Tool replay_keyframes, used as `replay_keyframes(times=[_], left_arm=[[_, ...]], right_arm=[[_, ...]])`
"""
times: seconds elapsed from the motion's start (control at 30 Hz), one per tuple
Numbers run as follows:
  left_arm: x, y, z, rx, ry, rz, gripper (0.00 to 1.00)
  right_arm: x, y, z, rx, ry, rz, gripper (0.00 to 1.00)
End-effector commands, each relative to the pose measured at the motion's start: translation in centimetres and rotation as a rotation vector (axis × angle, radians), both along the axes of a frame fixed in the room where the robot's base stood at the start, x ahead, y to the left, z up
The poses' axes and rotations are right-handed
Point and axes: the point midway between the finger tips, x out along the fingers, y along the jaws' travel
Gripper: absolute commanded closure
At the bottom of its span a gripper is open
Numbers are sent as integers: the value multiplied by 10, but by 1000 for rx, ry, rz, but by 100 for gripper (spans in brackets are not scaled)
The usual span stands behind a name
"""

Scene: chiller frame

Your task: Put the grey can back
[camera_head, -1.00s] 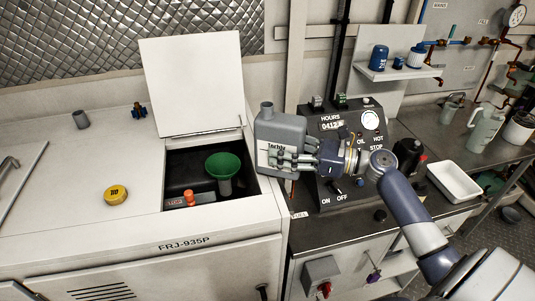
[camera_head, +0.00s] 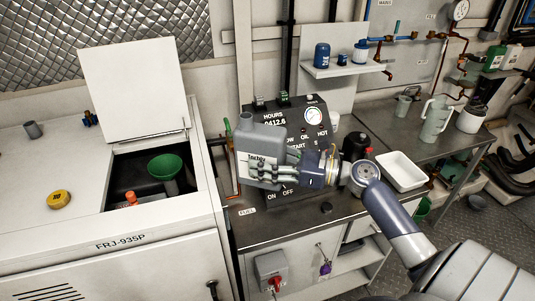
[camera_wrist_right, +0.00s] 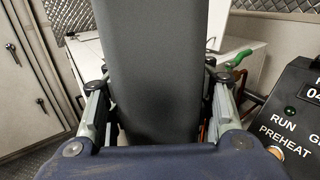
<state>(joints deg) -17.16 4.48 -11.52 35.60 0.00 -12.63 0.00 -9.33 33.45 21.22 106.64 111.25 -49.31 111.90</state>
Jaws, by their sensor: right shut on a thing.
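The grey can (camera_head: 262,139) is a jug-like container with a label and a short neck at its top left. It is held upright in front of the control panel, above the dark counter. My right gripper (camera_head: 262,170) is shut on it, with its fingers across the can's lower front. In the right wrist view the can (camera_wrist_right: 158,70) fills the middle, with the fingers on both sides of it. My left gripper is not in view.
The white chiller (camera_head: 120,225) has its lid (camera_head: 131,85) raised; a green funnel (camera_head: 165,166) stands in the opening. A yellow cap (camera_head: 59,200) lies on top. The control panel (camera_head: 318,118) is close behind the can. A white tray (camera_head: 401,171) lies right; bare counter (camera_head: 285,222) shows in front.

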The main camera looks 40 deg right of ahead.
Motion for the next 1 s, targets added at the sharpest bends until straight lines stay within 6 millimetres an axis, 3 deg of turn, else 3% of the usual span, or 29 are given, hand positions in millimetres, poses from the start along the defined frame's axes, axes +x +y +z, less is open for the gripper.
replay_keyframes(times=[0.3, 0.6, 1.0], left_arm=[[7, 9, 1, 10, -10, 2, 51], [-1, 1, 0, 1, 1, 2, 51], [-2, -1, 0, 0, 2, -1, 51]], right_arm=[[-28, 24, -8, 3, -1, -122, 99], [-76, 69, -26, 11, 3, -354, 99], [-126, 113, -43, 10, 7, -606, 99]])
